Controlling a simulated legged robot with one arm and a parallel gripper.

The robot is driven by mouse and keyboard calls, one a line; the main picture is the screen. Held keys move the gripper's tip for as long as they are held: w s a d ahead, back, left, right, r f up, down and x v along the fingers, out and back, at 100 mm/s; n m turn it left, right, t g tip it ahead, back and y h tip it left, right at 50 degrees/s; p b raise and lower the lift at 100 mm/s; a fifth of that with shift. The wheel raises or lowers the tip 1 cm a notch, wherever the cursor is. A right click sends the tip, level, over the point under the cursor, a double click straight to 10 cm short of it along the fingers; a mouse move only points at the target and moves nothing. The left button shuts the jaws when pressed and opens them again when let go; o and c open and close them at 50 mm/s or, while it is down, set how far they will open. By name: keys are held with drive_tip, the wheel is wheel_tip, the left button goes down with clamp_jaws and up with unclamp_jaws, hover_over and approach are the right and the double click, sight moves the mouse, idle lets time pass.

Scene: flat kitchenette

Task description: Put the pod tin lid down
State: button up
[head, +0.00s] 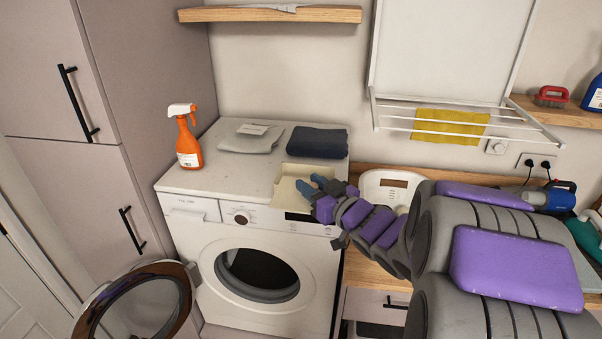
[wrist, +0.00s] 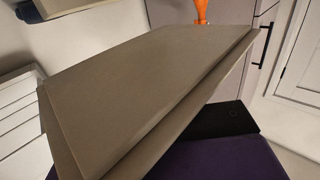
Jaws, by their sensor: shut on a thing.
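The pod tin lid (head: 286,193) is a flat cream piece at the front right of the washing machine top. My gripper (head: 311,185) is shut on its right side. In the wrist view the lid (wrist: 150,85) fills the middle as a large beige panel with a turned-down edge, tilted in the picture. A cream tin (head: 305,171) sits just behind the lid. The lid overlaps the tin's front in the picture, and I cannot tell whether they touch or whether the lid rests on the machine top.
The washing machine (head: 258,265) has its round door (head: 140,310) swung open at the left. An orange spray bottle (head: 188,142), a grey cloth (head: 250,140) and a dark folded towel (head: 318,142) lie or stand on top. The left front of the top (head: 215,182) is clear.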

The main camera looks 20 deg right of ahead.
drive_tip(key=shift+d+r, duration=0.1)
drive_tip(key=shift+d, duration=0.1)
drive_tip(key=w+d, duration=0.1)
drive_tip(key=w, duration=0.3)
drive_tip(key=w+d+f, duration=0.1)
drive_tip(key=w+d, duration=0.1)
drive_tip(key=w, duration=0.3)
drive_tip(key=w+d+b, duration=0.1)
drive_tip(key=w+d, duration=0.1)
drive_tip(key=w, duration=0.3)
drive_tip(key=shift+w+f, duration=0.2)
drive_tip(key=shift+f, duration=0.05)
drive_tip(key=f, duration=0.3)
drive_tip(key=shift+w+d+f+b, duration=0.1)
drive_tip(key=shift+w+f+b, duration=0.1)
drive_tip(key=shift+w+b, duration=0.15)
drive_tip(key=o, duration=1.1)
drive_tip(key=shift+r, duration=0.1)
drive_tip(key=shift+c, duration=0.2)
drive_tip(key=shift+f+b, duration=0.2)
drive_tip(key=shift+b, duration=0.2)
